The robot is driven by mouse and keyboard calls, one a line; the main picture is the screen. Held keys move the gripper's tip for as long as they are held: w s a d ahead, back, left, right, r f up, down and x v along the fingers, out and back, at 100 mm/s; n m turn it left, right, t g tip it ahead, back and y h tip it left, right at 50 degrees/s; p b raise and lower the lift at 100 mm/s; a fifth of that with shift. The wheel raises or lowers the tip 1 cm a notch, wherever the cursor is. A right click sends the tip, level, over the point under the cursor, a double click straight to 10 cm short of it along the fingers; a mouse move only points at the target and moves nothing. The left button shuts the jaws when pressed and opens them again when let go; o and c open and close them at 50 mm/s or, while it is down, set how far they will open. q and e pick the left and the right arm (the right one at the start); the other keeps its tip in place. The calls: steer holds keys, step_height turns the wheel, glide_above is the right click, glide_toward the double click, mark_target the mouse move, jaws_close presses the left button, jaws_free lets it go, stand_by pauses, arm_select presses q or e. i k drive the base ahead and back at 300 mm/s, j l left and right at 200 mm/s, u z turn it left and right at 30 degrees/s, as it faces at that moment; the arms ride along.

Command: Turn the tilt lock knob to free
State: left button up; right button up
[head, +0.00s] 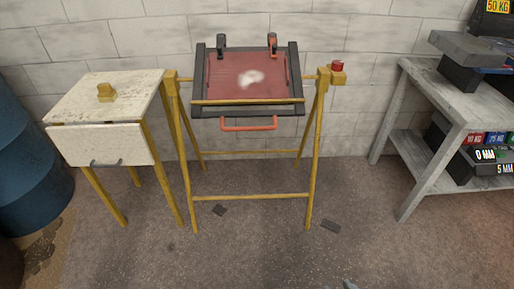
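A yellow stand holds a tilted frame (294,72) with dark edges and a reddish panel (223,78) in the middle of the head view. A red knob (337,66) sits on a yellow block (338,78) at the stand's upper right. The knob is small here, and I cannot read its setting. Neither gripper can be made out. A small grey shape shows at the bottom edge, too little of it to identify.
Two clamps (221,43) (272,44) stand at the frame's back edge; a red handle (249,126) is at its front. A side table (75,101) with a drawer stands left, beside a blue barrel (28,150). A grey shelf (440,88) stands right. The floor in front is mostly clear.

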mark_target(336, 65)
steer(key=z, duration=0.4)
steer(key=i+l+z, duration=0.2)
steer(key=i+z, duration=0.6)
steer(key=l, duration=0.05)
